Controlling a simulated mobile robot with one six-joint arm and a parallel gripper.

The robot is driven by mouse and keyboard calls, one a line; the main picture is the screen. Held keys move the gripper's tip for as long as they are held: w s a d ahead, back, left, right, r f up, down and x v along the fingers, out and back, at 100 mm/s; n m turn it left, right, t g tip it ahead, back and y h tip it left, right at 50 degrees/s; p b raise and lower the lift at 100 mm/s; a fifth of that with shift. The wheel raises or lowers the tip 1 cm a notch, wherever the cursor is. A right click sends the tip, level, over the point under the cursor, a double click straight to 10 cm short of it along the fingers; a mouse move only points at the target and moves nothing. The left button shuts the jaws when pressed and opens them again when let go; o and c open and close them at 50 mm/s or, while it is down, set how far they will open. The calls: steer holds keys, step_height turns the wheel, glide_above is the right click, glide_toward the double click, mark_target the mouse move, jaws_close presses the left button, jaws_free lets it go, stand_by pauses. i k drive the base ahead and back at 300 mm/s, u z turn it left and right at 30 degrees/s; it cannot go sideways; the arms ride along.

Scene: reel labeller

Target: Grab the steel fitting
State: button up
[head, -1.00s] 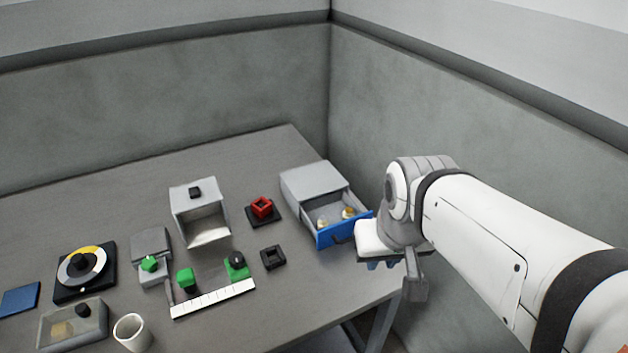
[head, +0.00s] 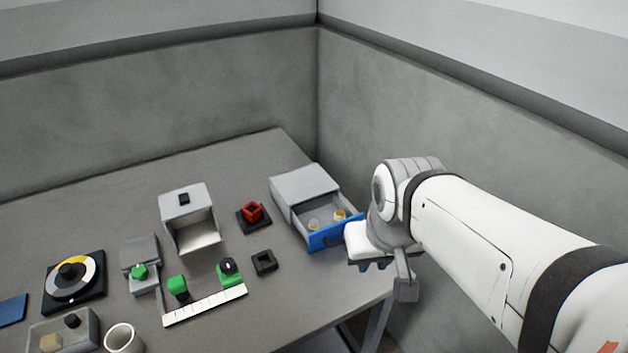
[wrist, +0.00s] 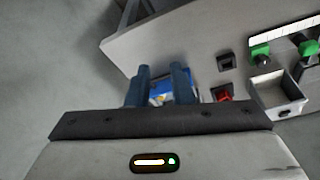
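An open grey drawer unit (head: 303,184) with a blue drawer front (head: 328,238) stands at the right end of the table. Two small fittings lie in the drawer: a pale one with a yellowish part (head: 313,226) at left and a yellow one (head: 340,214) at right. I cannot tell which, if either, is steel. My gripper (head: 374,266) is just right of the drawer front, beyond the table edge. In the wrist view its two blue fingers (wrist: 162,72) are apart with nothing held. The blue drawer front (wrist: 158,86) shows between and beyond them, partly hidden.
A red square piece (head: 252,212), a black square frame (head: 264,262) and an open grey box (head: 184,205) stand left of the drawer. A white ruler-like strip (head: 205,306), green-topped parts and a white cup (head: 123,338) are further left. A wall is close behind.

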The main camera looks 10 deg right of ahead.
mark_target(313, 225)
steer(key=u, duration=1.8)
steer(key=k, duration=0.95)
steer(key=z, duration=1.05)
steer(key=i, duration=1)
steer(key=z, duration=0.05)
